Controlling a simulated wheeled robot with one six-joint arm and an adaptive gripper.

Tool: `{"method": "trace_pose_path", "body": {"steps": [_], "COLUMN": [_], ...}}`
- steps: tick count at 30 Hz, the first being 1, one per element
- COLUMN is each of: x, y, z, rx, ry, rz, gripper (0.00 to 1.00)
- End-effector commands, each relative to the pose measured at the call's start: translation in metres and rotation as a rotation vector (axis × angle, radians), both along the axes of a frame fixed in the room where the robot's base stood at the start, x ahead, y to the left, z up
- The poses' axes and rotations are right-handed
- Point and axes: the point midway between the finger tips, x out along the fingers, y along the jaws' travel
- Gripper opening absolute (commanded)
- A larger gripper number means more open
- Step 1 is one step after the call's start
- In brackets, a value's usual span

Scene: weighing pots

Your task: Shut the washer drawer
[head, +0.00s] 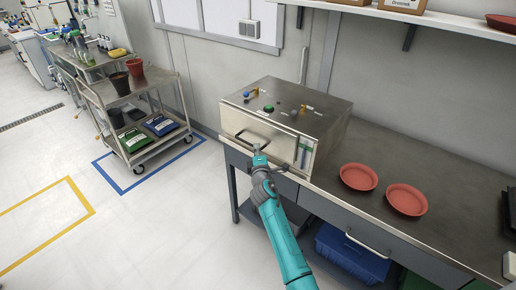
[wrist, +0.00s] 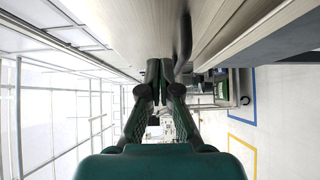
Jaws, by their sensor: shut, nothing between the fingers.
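The washer (head: 290,95) is a metal box on the steel counter, with knobs and a green button on top. Its drawer front (head: 235,128) carries a dark bar handle (head: 252,137). I cannot tell clearly how far the drawer stands out. My gripper (head: 257,150) is at the drawer front, just below the handle in the picture. In the wrist view, my gripper (wrist: 160,68) has its fingers together with nothing between them. The dark handle (wrist: 183,38) lies just right of the fingertips there. Contact with the drawer front cannot be told.
Two red saucers (head: 359,176) (head: 407,199) sit on the counter (head: 450,180) right of the washer. A blue crate (head: 350,255) is below it. A cart (head: 145,90) with pots (head: 137,75) stands at left. The floor (head: 150,225) in front is clear.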

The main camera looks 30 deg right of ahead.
Motion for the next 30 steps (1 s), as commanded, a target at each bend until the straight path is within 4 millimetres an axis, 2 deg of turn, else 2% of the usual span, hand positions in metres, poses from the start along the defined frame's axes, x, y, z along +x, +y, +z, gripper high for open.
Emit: {"method": "trace_pose_path", "body": {"steps": [15,21,27,30], "x": [-0.073,-0.085,-0.086,-0.092], "y": [0.038,0.045,0.046,0.050], "z": [-0.002,-0.002,-0.002,-0.007], "rx": [0.000,0.000,0.001,0.014], "ry": [0.002,0.002,0.002,0.002], "rz": [0.003,0.003,0.003,0.010], "gripper": [0.00,0.00,0.00,0.00]}}
